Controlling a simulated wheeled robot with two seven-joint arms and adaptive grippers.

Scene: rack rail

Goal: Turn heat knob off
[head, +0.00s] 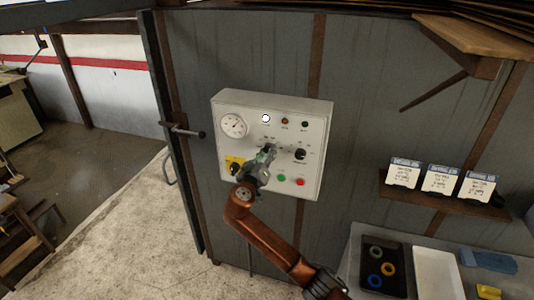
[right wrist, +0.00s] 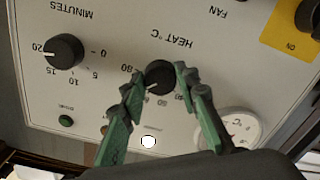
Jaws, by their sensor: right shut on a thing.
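The black heat knob (right wrist: 159,76) sits on the white control panel (right wrist: 108,30), under the label "HEAT °C", which appears upside down in the right wrist view. The green fingers of my right gripper (right wrist: 160,74) are shut on it, one on each side. A small pale mark shows on the knob's lower left, but I cannot read its setting for sure. In the head view the panel (head: 222,104) hangs on the grey wall, and my right gripper (head: 265,156) reaches its middle and hides the heat knob. My left gripper is not in view.
The panel also has a minutes knob (right wrist: 65,51), a dial gauge (head: 233,125), a lit white lamp (head: 266,118), a yellow switch plate (head: 234,164), a green button (head: 281,178) and a red button (head: 300,182). A shelf (head: 440,203) with boxes is at right.

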